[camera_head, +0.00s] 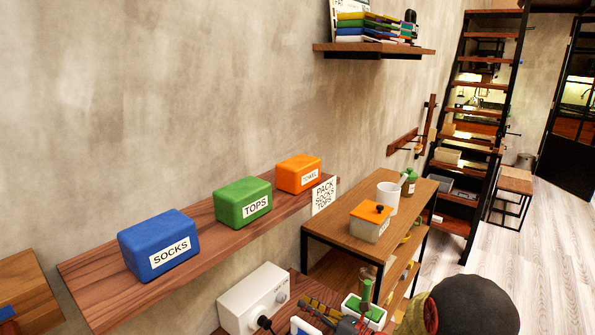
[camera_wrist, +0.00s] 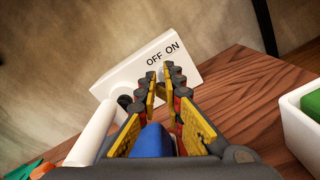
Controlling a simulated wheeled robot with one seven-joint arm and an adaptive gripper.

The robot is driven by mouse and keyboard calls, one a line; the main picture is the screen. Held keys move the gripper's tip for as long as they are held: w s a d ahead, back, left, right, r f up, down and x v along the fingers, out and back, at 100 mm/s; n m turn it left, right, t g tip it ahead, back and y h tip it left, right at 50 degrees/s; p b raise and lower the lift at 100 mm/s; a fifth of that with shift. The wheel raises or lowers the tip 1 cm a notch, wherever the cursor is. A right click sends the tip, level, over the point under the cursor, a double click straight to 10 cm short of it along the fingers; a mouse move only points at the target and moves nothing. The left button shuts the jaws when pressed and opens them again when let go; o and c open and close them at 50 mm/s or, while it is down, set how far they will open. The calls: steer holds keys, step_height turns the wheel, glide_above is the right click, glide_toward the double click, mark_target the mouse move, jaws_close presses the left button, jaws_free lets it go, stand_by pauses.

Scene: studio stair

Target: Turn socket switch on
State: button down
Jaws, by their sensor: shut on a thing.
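The socket box (camera_head: 254,297) is a white block on the wooden table, with a small round switch (camera_head: 281,296) on its front. In the wrist view the box (camera_wrist: 125,75) shows the words OFF and ON. My gripper (camera_wrist: 163,78) has its dark fingertips close together right below these words, at the box's front. It is shut on what looks like the switch, which the fingertips mostly hide. In the head view my gripper (camera_head: 304,302) reaches the box from the right. A black plug (camera_head: 264,322) sits at the box's lower front.
A blue thing (camera_wrist: 152,142) shows between the finger bases; I cannot tell what it is. A white tray with green content (camera_wrist: 299,120) stands to the right. Blue, green and orange boxes stand on the wall shelf (camera_head: 100,300) behind.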

mark_target(279, 288)
steer(key=b+x, duration=0.1)
steer(key=x, duration=0.4)
steer(key=shift+w+a, duration=0.2)
steer(key=shift+a, duration=0.1)
steer(key=shift+w+a+r, duration=0.15)
steer(key=shift+w+a, duration=0.2)
steer(key=shift+a, duration=0.1)
steer(key=shift+s+a+f, duration=0.1)
steer(key=shift+f, duration=0.35)
stand_by(0.5)
